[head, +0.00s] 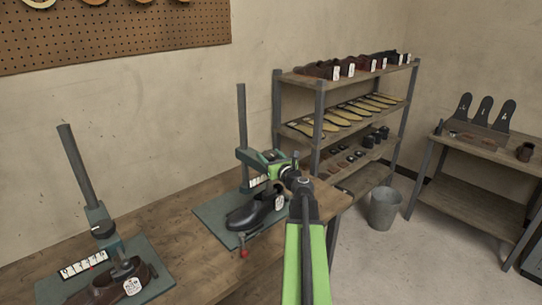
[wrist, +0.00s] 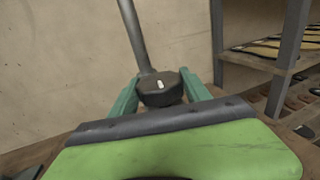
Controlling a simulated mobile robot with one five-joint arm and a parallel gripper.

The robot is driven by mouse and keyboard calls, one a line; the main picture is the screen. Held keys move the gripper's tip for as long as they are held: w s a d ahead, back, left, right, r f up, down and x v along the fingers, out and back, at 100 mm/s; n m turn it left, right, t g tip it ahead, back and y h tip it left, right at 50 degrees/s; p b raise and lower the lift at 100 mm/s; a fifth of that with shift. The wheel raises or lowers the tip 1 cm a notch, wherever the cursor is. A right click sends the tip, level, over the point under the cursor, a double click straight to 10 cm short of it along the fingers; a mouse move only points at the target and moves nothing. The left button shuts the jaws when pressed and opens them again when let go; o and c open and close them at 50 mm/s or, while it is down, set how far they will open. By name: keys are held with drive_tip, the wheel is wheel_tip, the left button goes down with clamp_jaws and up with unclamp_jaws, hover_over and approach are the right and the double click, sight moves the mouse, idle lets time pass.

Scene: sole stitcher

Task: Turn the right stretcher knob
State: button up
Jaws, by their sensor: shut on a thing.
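The right stretcher shows in the head view as a teal base plate (head: 213,216) with a tall grey post (head: 242,125). A black shoe (head: 250,213) with a white tag sits on it. My gripper (head: 272,159) is over the top of this stretcher, and hides its knob in the head view. In the wrist view the dark round knob (wrist: 160,90), with a short white mark on top, sits between the two teal fingers. The gripper is shut on it. The mark points nearly straight up in the picture, leaning slightly left.
A second stretcher (head: 105,245) with a brown shoe and its own dark knob stands at the left of the wooden bench (head: 190,230). A shelf rack (head: 317,135) stands behind my arm on the right. A grey bucket (head: 385,209) is on the floor.

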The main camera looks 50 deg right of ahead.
drive_tip(key=m+g+h, duration=0.2)
drive_tip(key=h, duration=0.1)
drive_tip(key=shift+a+m+h, duration=0.1)
drive_tip(key=shift+m+h, duration=0.2)
drive_tip(key=shift+m+g+h, duration=1)
drive_tip(key=shift+m+h, duration=0.1)
drive_tip(key=shift+h, duration=0.3)
drive_tip(key=o, duration=1.4)
